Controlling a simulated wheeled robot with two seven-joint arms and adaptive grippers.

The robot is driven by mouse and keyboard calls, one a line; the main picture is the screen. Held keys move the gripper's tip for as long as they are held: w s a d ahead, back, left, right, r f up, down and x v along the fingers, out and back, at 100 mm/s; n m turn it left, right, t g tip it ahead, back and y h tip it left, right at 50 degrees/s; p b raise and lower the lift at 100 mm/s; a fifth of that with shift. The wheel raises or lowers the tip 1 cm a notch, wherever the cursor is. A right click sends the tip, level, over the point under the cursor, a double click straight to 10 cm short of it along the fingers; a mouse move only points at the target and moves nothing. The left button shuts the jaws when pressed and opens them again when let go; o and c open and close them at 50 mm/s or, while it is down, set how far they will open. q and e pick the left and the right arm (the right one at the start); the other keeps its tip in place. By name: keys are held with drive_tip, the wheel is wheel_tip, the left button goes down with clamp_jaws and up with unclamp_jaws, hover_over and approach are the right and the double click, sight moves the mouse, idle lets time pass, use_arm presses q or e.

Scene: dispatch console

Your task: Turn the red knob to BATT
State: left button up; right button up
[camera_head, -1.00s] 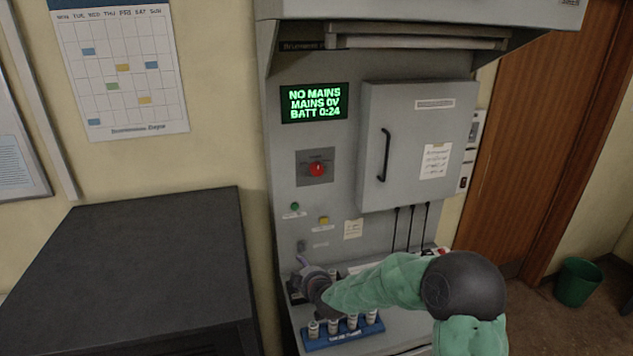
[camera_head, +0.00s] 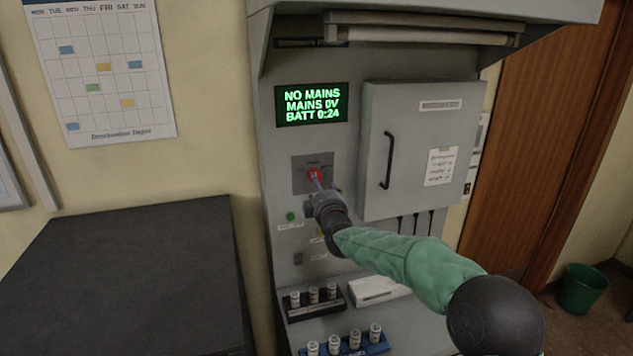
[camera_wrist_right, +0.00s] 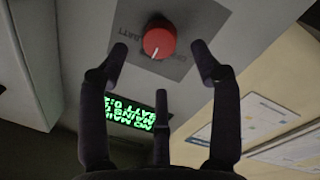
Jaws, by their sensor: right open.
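The red knob (camera_head: 314,174) sits on a grey square plate on the console's upright panel. In the right wrist view the red knob (camera_wrist_right: 159,42) is upside down, with a white pointer line on its face; the label lettering on its plate (camera_wrist_right: 195,50) is only partly readable. My right gripper (camera_head: 320,188) is just in front of the knob and below it in the head view. Its dark fingers (camera_wrist_right: 160,65) are open and spread, with the knob a little beyond the tips and between them, apart from them. My left gripper is not in view.
The green display (camera_head: 311,104) above reads NO MAINS, MAINS 0V, BATT 0:24. A grey cabinet door (camera_head: 420,120) with a black handle is right of the knob. Vial racks (camera_head: 345,345) stand on the shelf below. A dark cabinet (camera_head: 130,270) stands at the left.

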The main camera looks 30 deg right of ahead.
drive_tip(key=shift+x, duration=2.65)
drive_tip(key=c, duration=1.1)
